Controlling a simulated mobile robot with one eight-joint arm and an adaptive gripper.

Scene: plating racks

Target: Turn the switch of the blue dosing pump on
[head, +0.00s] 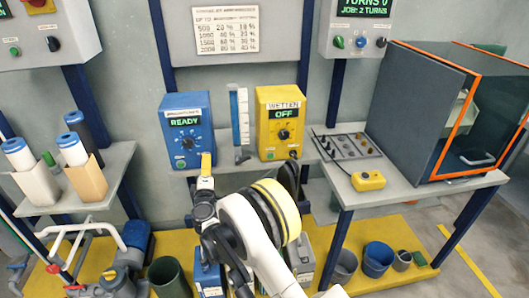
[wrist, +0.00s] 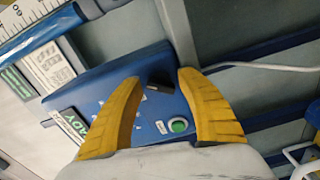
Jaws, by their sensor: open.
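The blue dosing pump (head: 180,118) is a blue box with a lit READY display, on the shelf left of centre in the head view. In the wrist view its blue front (wrist: 95,80) fills the middle. A small black switch (wrist: 158,87) shows between my fingertips, beside a green button (wrist: 178,125). My gripper (head: 207,158) is at the pump's lower right front and hides the switch in the head view. In the wrist view my gripper (wrist: 158,80) is open, with yellow fingers on either side of the switch. I cannot tell whether they touch it.
A yellow pump (head: 281,105) showing OFF stands to the right, beyond a blue-and-white column (head: 239,115). A yellow pendant (head: 368,181) and a dark orange-edged cabinet (head: 410,115) are farther right. Paper-wrapped cartridges (head: 82,170) stand on the left shelf.

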